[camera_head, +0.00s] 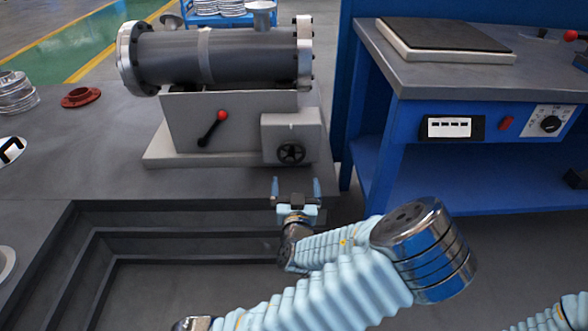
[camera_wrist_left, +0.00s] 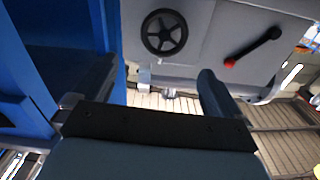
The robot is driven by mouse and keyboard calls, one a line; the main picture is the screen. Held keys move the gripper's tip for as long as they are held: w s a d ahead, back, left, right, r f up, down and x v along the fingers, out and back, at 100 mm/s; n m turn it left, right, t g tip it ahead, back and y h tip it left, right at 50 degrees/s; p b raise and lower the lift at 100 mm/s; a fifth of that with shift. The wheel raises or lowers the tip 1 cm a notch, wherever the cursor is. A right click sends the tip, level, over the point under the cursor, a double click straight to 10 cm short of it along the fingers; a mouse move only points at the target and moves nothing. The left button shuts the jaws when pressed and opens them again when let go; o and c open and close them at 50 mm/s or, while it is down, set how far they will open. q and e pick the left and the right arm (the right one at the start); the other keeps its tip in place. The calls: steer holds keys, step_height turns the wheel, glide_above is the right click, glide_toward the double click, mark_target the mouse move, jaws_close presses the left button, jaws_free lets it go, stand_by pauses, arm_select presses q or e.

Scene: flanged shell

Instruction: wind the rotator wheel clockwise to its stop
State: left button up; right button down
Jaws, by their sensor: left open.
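The rotator wheel (camera_head: 291,153) is a small black spoked handwheel on the front of a light grey box (camera_head: 305,130), under the right end of the flanged shell (camera_head: 245,57). In the left wrist view the wheel (camera_wrist_left: 164,32) shows whole at the top, with nothing touching it. My left gripper (camera_head: 296,187) is open and empty. Its two fingers point at the box from just below and in front of the wheel, apart from it. In the left wrist view one finger (camera_wrist_left: 212,92) stands clearly below the wheel's level. My right gripper is out of view.
A black lever with a red knob (camera_head: 223,116) sits left of the wheel on the grey stand (camera_head: 180,135). A blue workbench (camera_head: 400,75) stands close on the right. A red flanged ring (camera_head: 81,97) lies at the left. The space before the wheel is clear.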

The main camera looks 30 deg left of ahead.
mark_target(292, 155)
arm_select(q)
steer(key=b+x, duration=0.1)
steer(key=x, duration=0.3)
steer(key=b+x, duration=0.1)
steer(key=x, duration=0.3)
steer(key=b+x, duration=0.2)
steer(key=x, duration=0.2)
steer(key=shift+s+a+f, duration=0.15)
steer(key=shift+a+f, duration=0.1)
steer(key=shift+a, duration=0.1)
steer(key=c, duration=0.7)
